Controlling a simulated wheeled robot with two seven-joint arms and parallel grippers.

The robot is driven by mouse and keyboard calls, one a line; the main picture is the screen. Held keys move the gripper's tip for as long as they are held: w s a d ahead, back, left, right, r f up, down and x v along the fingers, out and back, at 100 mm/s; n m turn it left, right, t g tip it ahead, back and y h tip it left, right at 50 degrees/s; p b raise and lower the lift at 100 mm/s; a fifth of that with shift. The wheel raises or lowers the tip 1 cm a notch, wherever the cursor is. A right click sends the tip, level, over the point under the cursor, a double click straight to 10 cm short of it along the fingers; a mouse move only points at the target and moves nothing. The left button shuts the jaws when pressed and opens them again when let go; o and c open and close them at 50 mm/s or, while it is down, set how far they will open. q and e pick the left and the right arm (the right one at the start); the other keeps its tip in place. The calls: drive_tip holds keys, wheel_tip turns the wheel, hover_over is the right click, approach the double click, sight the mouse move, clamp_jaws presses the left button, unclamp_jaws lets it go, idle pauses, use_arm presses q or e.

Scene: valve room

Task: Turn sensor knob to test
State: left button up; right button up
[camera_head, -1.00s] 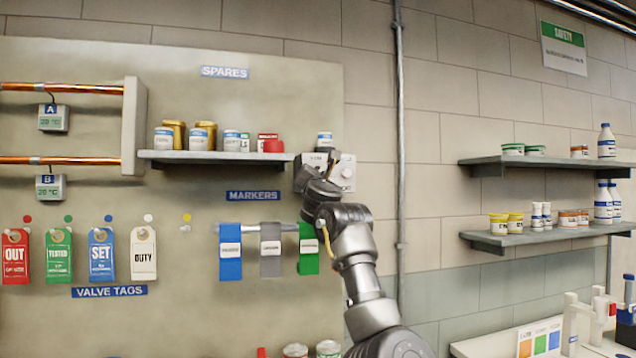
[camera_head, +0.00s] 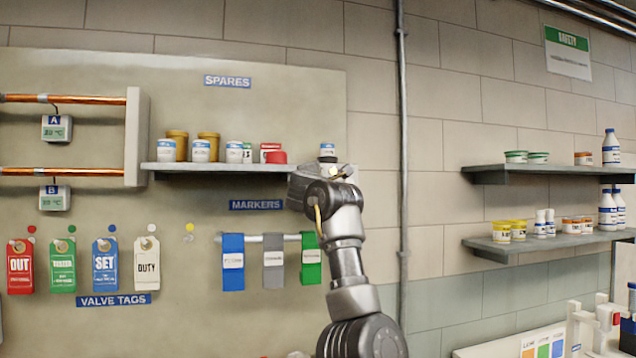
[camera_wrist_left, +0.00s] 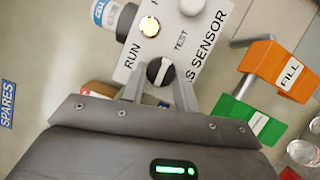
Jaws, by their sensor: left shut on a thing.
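The grey-white sensor box (camera_wrist_left: 185,45) fills the upper middle of the left wrist view, with RUN, TEST and part of GAS SENSOR printed on it. Its black knob (camera_wrist_left: 160,68) carries a white line that tilts up and slightly right, towards the TEST side. A lit yellowish lamp (camera_wrist_left: 149,27) is above the knob. My left gripper (camera_wrist_left: 159,82) is shut on the knob, one finger on each side. In the head view my left gripper (camera_head: 325,174) is at the right end of the shelf and hides the box. My right gripper is not in view.
The spares shelf (camera_head: 215,167) holds several jars just left of the gripper. Marker strips hang below it, the green one (camera_head: 310,262) nearest my arm. A vertical pipe (camera_head: 402,130) runs to the right. Valve tags (camera_head: 62,265) hang at the left.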

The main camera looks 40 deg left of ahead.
use_arm(q)
drive_tip(key=shift+m, duration=0.3)
drive_tip(key=o, duration=1)
drive_tip(key=shift+c, duration=0.2)
drive_tip(key=r+b+v, duration=0.1)
drive_tip(key=b+v, duration=0.4)
drive_tip(key=v, duration=0.5)
drive_tip(key=shift+s+d+f, duration=0.3)
drive_tip(key=shift+s+f, duration=0.05)
drive_tip(key=shift+a, duration=0.1)
